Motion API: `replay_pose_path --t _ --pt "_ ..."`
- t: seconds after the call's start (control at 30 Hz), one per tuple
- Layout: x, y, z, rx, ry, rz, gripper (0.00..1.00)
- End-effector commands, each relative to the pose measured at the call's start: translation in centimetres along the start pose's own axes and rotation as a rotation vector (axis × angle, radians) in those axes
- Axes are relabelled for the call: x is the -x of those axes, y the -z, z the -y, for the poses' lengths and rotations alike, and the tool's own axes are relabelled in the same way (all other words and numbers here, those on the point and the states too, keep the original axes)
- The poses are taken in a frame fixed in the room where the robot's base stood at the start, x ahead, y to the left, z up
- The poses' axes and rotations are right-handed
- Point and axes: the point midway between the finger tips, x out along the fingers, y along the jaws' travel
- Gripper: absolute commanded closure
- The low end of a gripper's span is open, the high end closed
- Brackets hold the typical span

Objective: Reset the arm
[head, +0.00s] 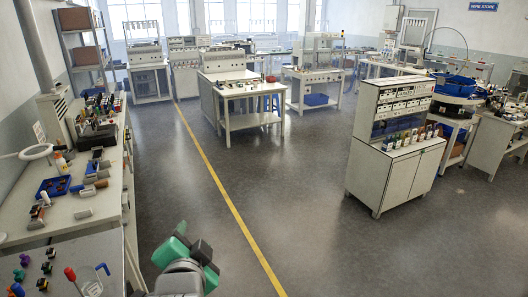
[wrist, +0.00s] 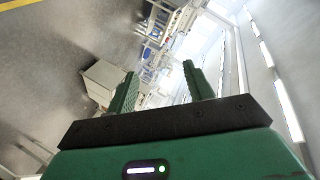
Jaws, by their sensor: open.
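My gripper (wrist: 158,88) shows in the wrist view with its two green fingers apart and nothing between them. In the head view my green and grey arm end (head: 185,252) is at the bottom middle, in the air over the grey floor. It is to the right of the near end of the left workbench and apart from it. In the head view the fingertips cannot be made out clearly. The wrist view is tilted and looks across the room towards bright windows.
A long workbench (head: 95,207) with tools, small parts and a blue tray (head: 53,187) runs along the left. A white cabinet (head: 392,180) stands at right. A table (head: 252,120) stands further back. The floor (head: 300,235) between them is free, with a yellow line (head: 213,172).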

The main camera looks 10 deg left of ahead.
Motion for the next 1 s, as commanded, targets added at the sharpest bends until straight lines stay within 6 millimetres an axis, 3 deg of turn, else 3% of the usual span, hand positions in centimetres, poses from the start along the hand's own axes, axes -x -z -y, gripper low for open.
replay_pose_path --t 0.03,0.17,0.2,0.27,0.3,0.43,0.47,0.5,0.63,0.8,1.0 --pt "2.3 4.0 0.6 0.08 0.051 -0.095 0.48" --pt "10.1 12.8 2.4 0.341 0.15 -0.369 0.48" --pt "12.9 15.1 3.0 0.426 0.166 -0.459 0.48" --pt "17.5 18.0 3.7 0.552 0.176 -0.598 0.48" --pt "20.7 19.6 4.1 0.638 0.174 -0.694 0.48" --pt "32.0 23.0 5.6 0.91 0.118 -1.016 0.48" --pt "32.4 25.6 9.3 0.895 0.129 -0.988 0.48" --pt "32.9 27.1 11.4 0.889 0.133 -0.979 0.48" --pt "34.4 30.3 15.6 0.877 0.14 -0.971 0.48" --pt "35.2 32.1 18.1 0.87 0.145 -0.966 0.48" --pt "35.2 32.1 18.1 0.868 0.146 -0.964 0.48"
